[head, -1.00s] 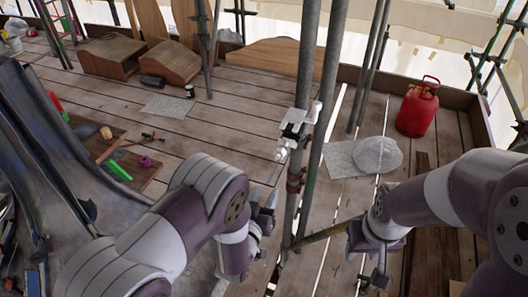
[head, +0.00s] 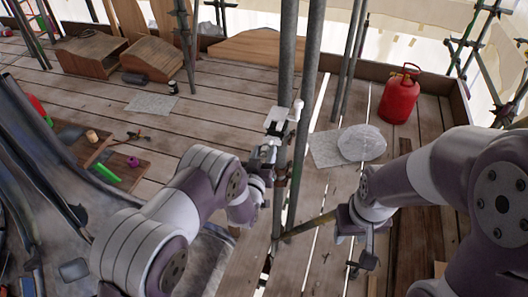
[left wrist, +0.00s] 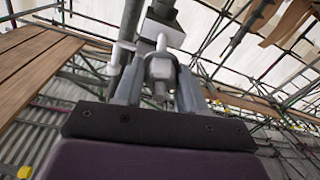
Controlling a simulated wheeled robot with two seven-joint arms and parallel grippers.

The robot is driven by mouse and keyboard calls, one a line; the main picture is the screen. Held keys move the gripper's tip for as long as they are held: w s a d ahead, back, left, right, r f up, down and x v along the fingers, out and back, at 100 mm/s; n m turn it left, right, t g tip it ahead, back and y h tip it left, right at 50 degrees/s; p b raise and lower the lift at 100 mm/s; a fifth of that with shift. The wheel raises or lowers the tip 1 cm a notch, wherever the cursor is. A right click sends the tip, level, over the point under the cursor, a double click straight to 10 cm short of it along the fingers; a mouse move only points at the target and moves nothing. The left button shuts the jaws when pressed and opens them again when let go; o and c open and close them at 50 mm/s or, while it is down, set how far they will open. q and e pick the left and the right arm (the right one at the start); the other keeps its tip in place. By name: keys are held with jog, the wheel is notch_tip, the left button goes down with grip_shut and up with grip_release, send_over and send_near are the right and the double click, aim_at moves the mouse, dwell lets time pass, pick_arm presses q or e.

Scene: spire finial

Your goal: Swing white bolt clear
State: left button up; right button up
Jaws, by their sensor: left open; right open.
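A white clamp fitting (head: 277,121) with a white bolt sits on an upright grey scaffold tube in the middle of the head view. In the left wrist view the white bolt (left wrist: 160,70) hangs below the fitting, between the two fingers. My left gripper (head: 263,160) is open, just below the fitting, its fingers on either side of the bolt with gaps showing; whether either finger touches cannot be told. In the head view the gripper hides the bolt's lower end. My right gripper (head: 362,258) is open and empty, low at the right, near a slanting brace.
Two upright tubes (head: 310,80) stand beside the fitting. A tool board (head: 112,160) is at left. Open planks (head: 215,120) lie behind my left arm.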

aim_at(265, 148)
pick_arm(q)
grip_shut()
jog(key=shift+w+r+g+p, duration=0.15)
jog(key=shift+r+g+p, duration=0.35)
jog(key=shift+r+p, duration=0.5)
jog(key=shift+w+d+f+g, duration=0.1)
jog(key=shift+w+g, duration=0.1)
jog(key=shift+g, duration=0.1)
jog(key=shift+w+b, duration=0.2)
jog(key=shift+b, duration=0.4)
jog(key=shift+r, duration=0.5)
